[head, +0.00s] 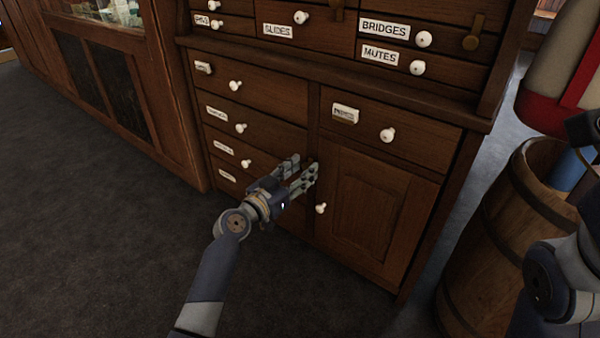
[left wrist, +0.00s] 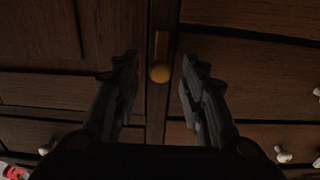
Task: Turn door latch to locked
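The door latch (left wrist: 160,68) is a small brass-coloured bar with a rounded end, on the narrow post between the cabinet door and the drawers. In the left wrist view it lies along the post, its rounded end nearer the bottom of the picture. In the head view my left gripper hides it. The cabinet door (head: 372,208) is closed, with a white knob (head: 321,209). My left gripper (head: 301,165) is open and empty in front of the post. In the left wrist view its fingers (left wrist: 160,82) stand either side of the latch, apart from it. My right gripper is not visible.
White-knobbed drawers (head: 258,130) flank the post on the left, and a labelled drawer (head: 418,130) is above the door. A wooden barrel (head: 490,250) stands right of the cabinet, by my right arm. The dark carpet (head: 100,240) at left is clear.

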